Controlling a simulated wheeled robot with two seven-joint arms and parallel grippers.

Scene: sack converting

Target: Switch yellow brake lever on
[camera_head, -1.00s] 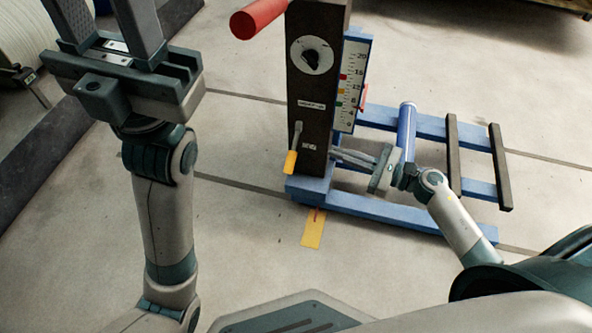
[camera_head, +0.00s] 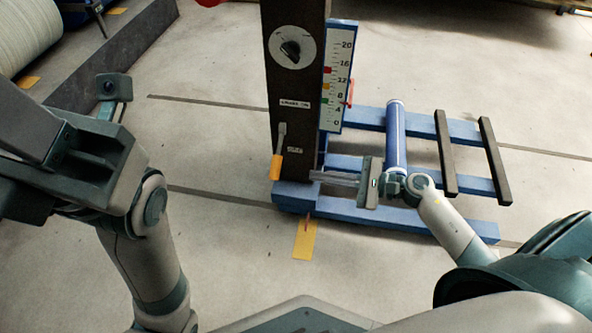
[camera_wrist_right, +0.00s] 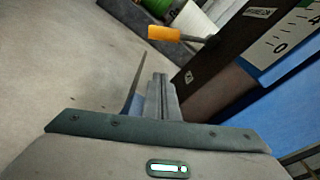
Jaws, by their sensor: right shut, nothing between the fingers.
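The yellow brake lever (camera_head: 277,165) is a grey rod with a yellow grip on the lower left of the dark post (camera_head: 290,90). Its grip hangs downward in the head view. In the right wrist view the yellow grip (camera_wrist_right: 170,33) lies beyond the fingertips, apart from them. My right gripper (camera_head: 318,175) is shut and empty, low beside the post's base, to the right of and below the lever. It also shows in the right wrist view (camera_wrist_right: 150,80). My left arm is at the left edge in the head view; its fingertips are out of frame.
The post stands on a blue frame (camera_head: 400,219) with a blue cylinder (camera_head: 396,135) and dark bars. A yellow tag (camera_head: 305,239) lies on the floor. Floor left of the post is clear.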

